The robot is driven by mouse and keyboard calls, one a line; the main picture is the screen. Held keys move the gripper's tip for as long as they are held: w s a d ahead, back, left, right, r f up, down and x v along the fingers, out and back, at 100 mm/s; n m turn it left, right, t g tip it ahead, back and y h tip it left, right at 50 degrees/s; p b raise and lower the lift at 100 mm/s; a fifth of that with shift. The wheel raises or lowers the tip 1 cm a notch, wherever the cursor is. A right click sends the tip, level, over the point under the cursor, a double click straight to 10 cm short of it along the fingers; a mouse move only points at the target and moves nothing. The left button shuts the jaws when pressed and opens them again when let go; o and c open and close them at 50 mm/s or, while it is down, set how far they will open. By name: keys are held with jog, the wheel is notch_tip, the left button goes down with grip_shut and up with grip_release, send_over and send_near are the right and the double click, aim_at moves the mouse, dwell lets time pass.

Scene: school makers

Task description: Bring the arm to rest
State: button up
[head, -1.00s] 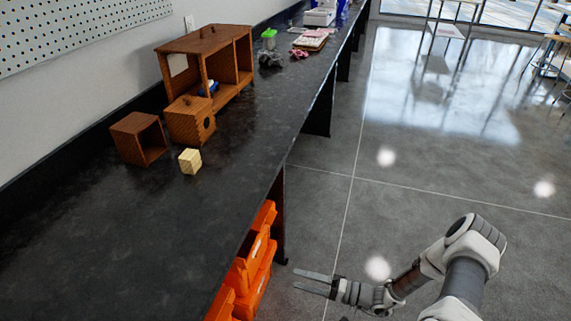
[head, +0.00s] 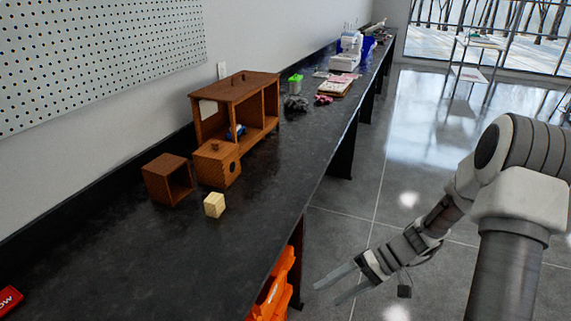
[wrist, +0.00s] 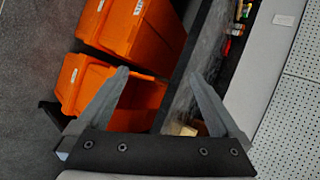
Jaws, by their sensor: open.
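My gripper (head: 343,284) is open and empty in the head view. It hangs over the floor just right of the bench's front edge, with its fingers pointing left toward the bench. In the wrist view its two fingers (wrist: 160,78) are spread apart, with nothing between them but the background of orange bins and bench edge. My arm runs from the right side of the head view down to the gripper, bent at the elbow.
The dark bench (head: 120,262) carries wooden boxes, a small pale block (head: 214,205) and a wooden cabinet (head: 235,105). Orange bins (head: 275,288) sit under it, close to my gripper. The floor (head: 345,228) to the right is open.

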jog(key=s+r+t+h+p, duration=0.2)
jog(key=s+r+h, duration=0.1)
jog(key=r, duration=0.8)
jog(key=s+d+r+m+t+h+p, duration=0.1)
jog(key=s+r+t+h+p, duration=0.1)
jog(key=s+r, duration=0.4)
jog(key=s+d+r+t+h+p, duration=0.1)
jog(key=s+r+h, duration=0.4)
jog(key=r, duration=1.1)
jog(key=shift+s+d+m+t+h+p, duration=0.25)
jog(key=shift+m+t+h+p, duration=0.15)
jog(key=shift+t+p, duration=0.7)
jog(key=shift+c, duration=0.2)
